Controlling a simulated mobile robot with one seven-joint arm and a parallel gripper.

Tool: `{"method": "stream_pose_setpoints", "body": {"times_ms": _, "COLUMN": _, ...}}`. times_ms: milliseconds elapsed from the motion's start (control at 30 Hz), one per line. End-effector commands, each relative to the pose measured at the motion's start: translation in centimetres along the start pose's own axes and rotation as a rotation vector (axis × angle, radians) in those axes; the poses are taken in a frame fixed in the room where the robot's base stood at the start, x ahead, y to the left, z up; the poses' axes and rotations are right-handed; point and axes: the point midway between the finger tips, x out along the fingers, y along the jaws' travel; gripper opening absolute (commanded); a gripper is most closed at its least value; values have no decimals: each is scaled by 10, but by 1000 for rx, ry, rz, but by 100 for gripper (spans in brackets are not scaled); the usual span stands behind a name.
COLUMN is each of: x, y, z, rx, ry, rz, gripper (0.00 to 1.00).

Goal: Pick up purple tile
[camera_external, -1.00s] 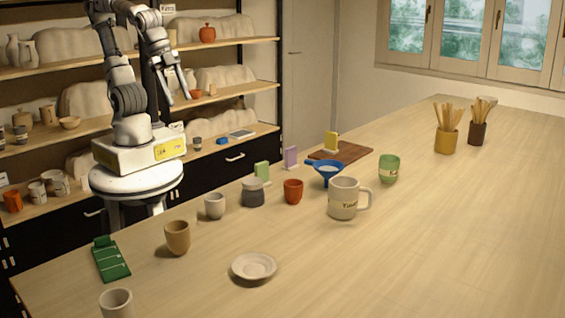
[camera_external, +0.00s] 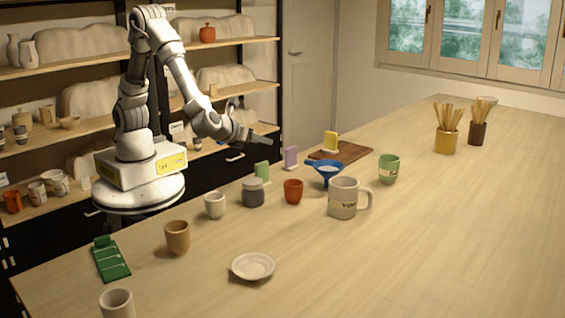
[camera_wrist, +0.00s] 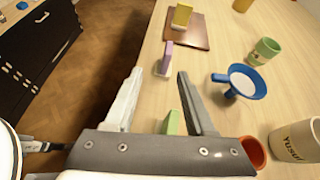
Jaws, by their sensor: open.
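The purple tile (camera_external: 291,157) stands upright at the table's left edge, between a green tile (camera_external: 262,171) and a yellow tile (camera_external: 330,141). In the wrist view the purple tile (camera_wrist: 166,58) is ahead of my fingertips, roughly in line with the gap between them. My gripper (camera_external: 262,138) is open and empty, above and to the left of the purple tile in the external view. Its two spread fingers (camera_wrist: 158,74) also show in the wrist view. The green tile (camera_wrist: 171,122) shows there between the fingers, partly hidden by the gripper body.
The yellow tile (camera_wrist: 182,16) stands on a brown board (camera_wrist: 193,36) beyond the purple tile. A blue funnel (camera_wrist: 226,79), a green cup (camera_wrist: 264,51), a red cup (camera_wrist: 253,152) and a large mug (camera_wrist: 295,140) stand to the right. Left of the table is open floor (camera_wrist: 95,75).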

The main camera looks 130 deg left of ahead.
Motion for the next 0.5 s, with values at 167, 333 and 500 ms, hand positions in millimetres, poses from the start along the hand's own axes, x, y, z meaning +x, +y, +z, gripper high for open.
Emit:
{"method": "stream_pose_setpoints", "body": {"times_ms": 167, "x": 11, "y": -13, "z": -12, "rx": 98, "ry": -59, "rz": -28, "gripper": 55}}
{"method": "stream_pose_setpoints", "body": {"times_ms": 333, "x": 32, "y": -15, "z": -11, "rx": 109, "ry": -67, "rz": -29, "gripper": 55}}
{"method": "stream_pose_setpoints", "body": {"times_ms": 500, "x": 69, "y": -15, "z": -9, "rx": 108, "ry": -66, "rz": -26, "gripper": 55}}
